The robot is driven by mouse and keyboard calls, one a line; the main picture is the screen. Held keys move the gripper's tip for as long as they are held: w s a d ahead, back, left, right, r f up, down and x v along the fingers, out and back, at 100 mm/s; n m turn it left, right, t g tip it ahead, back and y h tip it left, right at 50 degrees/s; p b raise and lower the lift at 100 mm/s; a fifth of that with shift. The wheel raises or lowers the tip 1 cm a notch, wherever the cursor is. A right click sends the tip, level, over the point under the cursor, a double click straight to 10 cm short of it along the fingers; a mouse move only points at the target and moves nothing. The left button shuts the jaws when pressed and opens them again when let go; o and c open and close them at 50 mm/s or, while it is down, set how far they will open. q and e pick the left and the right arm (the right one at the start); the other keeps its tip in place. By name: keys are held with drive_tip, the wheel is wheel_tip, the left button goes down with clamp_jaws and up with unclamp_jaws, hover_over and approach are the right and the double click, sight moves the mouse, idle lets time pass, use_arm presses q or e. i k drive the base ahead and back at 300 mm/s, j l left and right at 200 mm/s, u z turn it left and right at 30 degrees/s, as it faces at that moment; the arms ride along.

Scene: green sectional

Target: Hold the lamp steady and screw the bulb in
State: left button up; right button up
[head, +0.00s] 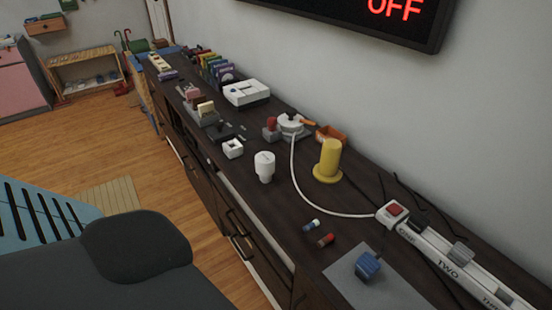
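A white, bulb-like piece (264,164), wide on top and narrower below, stands on the dark cabinet top near its front edge. Behind it is a low round white piece (290,123), which looks like the lamp's base. A white cord runs from it along the cabinet top towards a white box with a red switch (392,213). The bulb-like piece and the round base are apart. Neither of my grippers shows in the head view, and nothing is seen holding these pieces.
A yellow cylinder on a flange (329,160) stands right of the bulb-like piece. Two small cylinders (318,232) and a blue block on a grey mat (368,266) lie nearer. The long cabinet (300,190) runs along the wall, below a screen reading OFF (395,9).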

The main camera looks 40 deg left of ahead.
sight(327, 171)
drive_tip(key=j+z, duration=0.15)
drive_tip(key=j, duration=0.3)
drive_tip(key=k+j+z, duration=0.15)
drive_tip(key=j, duration=0.75)
drive_tip(key=k+j, duration=0.15)
drive_tip(key=j, duration=0.35)
drive_tip(key=j+z, duration=0.1)
drive_tip(key=j, duration=0.35)
drive_tip(key=k, duration=0.05)
